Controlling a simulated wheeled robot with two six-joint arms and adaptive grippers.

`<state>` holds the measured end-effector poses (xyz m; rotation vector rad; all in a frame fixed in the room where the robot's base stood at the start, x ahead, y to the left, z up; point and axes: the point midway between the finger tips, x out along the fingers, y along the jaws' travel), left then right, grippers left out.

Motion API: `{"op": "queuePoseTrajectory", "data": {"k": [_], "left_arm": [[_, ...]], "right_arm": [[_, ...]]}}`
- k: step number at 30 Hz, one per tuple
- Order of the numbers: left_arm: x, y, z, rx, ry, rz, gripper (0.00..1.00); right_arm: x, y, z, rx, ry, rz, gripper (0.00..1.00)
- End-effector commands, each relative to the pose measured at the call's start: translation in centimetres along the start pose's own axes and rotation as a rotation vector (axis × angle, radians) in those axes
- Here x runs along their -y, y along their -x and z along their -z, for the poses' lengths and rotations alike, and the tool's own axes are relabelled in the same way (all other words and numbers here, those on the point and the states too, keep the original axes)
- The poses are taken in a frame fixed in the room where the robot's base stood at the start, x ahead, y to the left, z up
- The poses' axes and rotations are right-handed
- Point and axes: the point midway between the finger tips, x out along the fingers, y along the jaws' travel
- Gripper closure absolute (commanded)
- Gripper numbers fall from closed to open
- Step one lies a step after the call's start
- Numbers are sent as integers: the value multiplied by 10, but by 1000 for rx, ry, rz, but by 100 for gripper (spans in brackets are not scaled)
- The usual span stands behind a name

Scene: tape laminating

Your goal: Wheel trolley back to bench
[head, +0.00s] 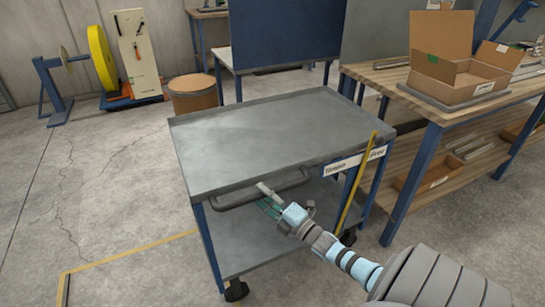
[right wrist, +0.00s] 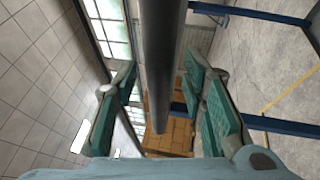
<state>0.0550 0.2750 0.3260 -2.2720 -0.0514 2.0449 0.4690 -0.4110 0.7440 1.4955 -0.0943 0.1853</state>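The trolley (head: 250,130) has a grey top, a lower shelf and blue legs, and stands in the middle of the head view. Its dark handle (head: 235,200) runs along the near edge. My right gripper (head: 266,201) is at the handle's middle. In the right wrist view the bar (right wrist: 163,60) passes between two teal-padded fingers, with a gap on each side, so the gripper is open around it. The wooden bench (head: 375,74) stands to the right of the trolley. My left gripper is not in view.
An open cardboard box (head: 465,75) sits on the bench. A round bin (head: 193,95) and a stand with a yellow reel (head: 101,58) are behind left. A yellow floor line (head: 130,253) runs left of the trolley. The floor at left is clear.

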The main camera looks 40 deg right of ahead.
Motion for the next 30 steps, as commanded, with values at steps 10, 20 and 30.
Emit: {"op": "queuePoseTrajectory", "data": {"k": [10,20,30], "left_arm": [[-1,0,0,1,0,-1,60],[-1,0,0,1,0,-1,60],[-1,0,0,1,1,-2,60]], "right_arm": [[1,89,-1,1,-1,5,62],[0,114,-1,2,-1,-1,62],[0,114,-1,2,-1,0,62]]}}
